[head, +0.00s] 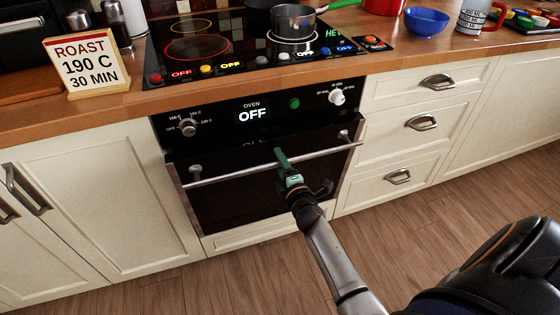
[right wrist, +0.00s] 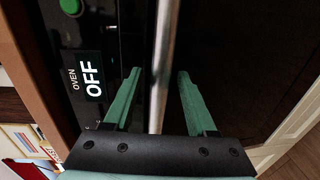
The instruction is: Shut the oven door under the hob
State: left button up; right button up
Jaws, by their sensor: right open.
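The oven door (head: 235,205) is a dark glass panel under the hob (head: 240,45). Its top edge seems to stand a little out from the oven front, so it looks slightly ajar; the exact gap is hard to tell. A steel bar handle (head: 235,172) runs across its upper part. My right gripper (head: 282,162) is at the middle of the handle, open, with green fingers. In the right wrist view the handle (right wrist: 161,60) passes between the spread fingers (right wrist: 160,75), and neither finger clearly touches it. My left gripper is not in view.
The oven panel (head: 252,115) reads OFF, with knobs either side. Drawers (head: 400,140) are right of the oven and cupboards (head: 100,210) left. A pot (head: 293,30) stands on the hob. A roast sign (head: 92,63) stands on the counter. The wooden floor in front is clear.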

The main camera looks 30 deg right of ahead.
grip_shut()
dwell(0.3)
dwell(1.1)
